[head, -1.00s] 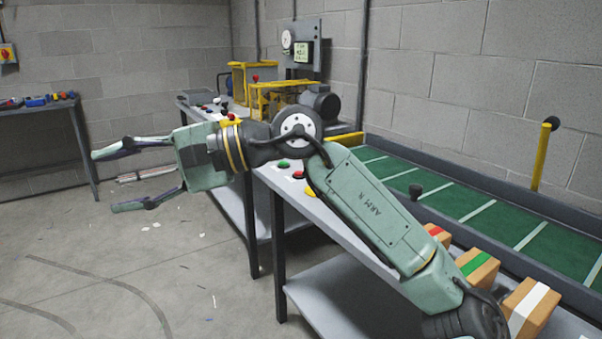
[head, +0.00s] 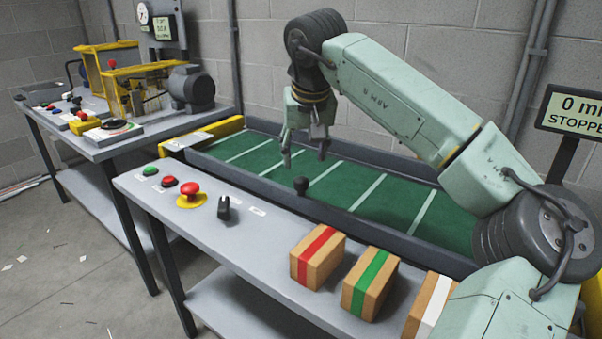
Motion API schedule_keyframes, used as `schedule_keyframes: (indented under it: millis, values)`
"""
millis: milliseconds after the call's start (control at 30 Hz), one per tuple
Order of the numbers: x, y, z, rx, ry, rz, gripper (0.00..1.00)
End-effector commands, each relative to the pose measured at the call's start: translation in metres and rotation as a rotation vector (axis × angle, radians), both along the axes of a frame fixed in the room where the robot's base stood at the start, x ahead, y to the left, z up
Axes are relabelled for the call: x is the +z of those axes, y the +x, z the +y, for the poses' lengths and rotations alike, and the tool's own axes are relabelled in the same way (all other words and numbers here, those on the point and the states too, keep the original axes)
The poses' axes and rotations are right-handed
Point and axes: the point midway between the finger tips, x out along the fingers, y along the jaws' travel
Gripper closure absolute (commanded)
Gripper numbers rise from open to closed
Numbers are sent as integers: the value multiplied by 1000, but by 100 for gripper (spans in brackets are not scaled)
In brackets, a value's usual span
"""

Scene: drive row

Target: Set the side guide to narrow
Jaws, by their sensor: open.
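My gripper (head: 305,158) points down over the green conveyor belt. Its two fingers are apart with nothing between them. A black round knob (head: 300,184) on a short stem stands at the belt's near rail, just below the fingertips in the head view. I cannot tell how far apart in depth they are, and they do not look in contact. I cannot tell for certain whether this knob belongs to the side guide. The conveyor (head: 355,188) has a green belt with pale cross lines. The yellow post with a black knob seen earlier is not visible.
On the front table (head: 250,240) are a green button (head: 151,171), a red button (head: 169,181), a red mushroom button (head: 189,190), a black selector (head: 224,209) and three striped boxes (head: 317,257). A sign (head: 577,112) reads "STOPPED". A machine (head: 150,85) stands at left.

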Motion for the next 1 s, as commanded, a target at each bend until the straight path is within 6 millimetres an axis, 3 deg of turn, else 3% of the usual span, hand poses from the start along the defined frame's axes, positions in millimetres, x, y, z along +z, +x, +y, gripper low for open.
schedule_keyframes:
  millis: [200, 433, 833, 1000]
  values:
    - [-40, 16, 4, 1, 5, 3, 51]
    - [-70, 28, 6, 2, 4, 1, 51]
    - [-78, 32, 7, 2, 4, -1, 51]
    - [-78, 32, 7, 2, 4, -1, 61]
